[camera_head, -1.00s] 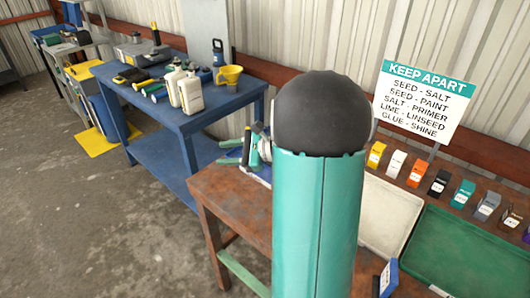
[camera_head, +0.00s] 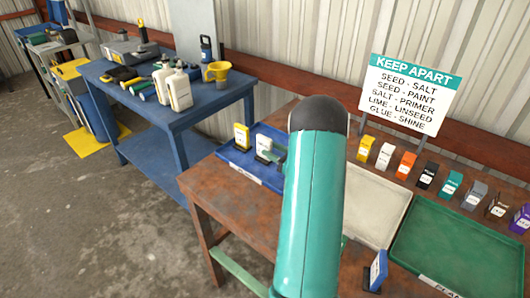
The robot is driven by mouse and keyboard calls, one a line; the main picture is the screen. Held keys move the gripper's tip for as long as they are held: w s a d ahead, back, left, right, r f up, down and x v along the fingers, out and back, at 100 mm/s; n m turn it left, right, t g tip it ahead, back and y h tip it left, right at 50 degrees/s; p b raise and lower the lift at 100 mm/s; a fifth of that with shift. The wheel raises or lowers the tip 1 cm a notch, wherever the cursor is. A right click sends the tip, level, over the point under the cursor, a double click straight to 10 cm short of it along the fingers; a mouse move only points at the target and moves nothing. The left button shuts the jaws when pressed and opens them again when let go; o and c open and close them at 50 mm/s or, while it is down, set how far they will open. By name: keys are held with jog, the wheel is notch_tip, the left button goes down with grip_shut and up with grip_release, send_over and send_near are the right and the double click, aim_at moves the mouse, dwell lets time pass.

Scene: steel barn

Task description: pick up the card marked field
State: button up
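Small coloured cards stand on the brown table (camera_head: 215,205); their print is too small to read, so I cannot tell which is marked field. A blue card (camera_head: 377,270) stands alone near the front. A yellow card (camera_head: 241,137) and a white card (camera_head: 263,146) stand in the blue tray (camera_head: 270,184) at left. A back row runs from yellow (camera_head: 365,149) through white, orange (camera_head: 405,165), black, teal (camera_head: 450,185) and grey to purple (camera_head: 521,218). My gripper (camera_head: 275,155) shows only as a small piece beside the tray's white card; my teal arm hides most of it.
A cream tray (camera_head: 372,205) and a green tray (camera_head: 460,245) lie right of my arm. A "KEEP APART" sign (camera_head: 408,95) stands behind the card row. A blue bench (camera_head: 190,118) with bottles and a yellow funnel stands at left. The floor at left is open.

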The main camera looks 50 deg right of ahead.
aim_at(261, 156)
jog(key=shift+w+a, duration=0.2)
jog(key=shift+w, duration=1.35)
jog(key=shift+w+a, duration=0.15)
jog(key=shift+w, duration=1.35)
grip_shut()
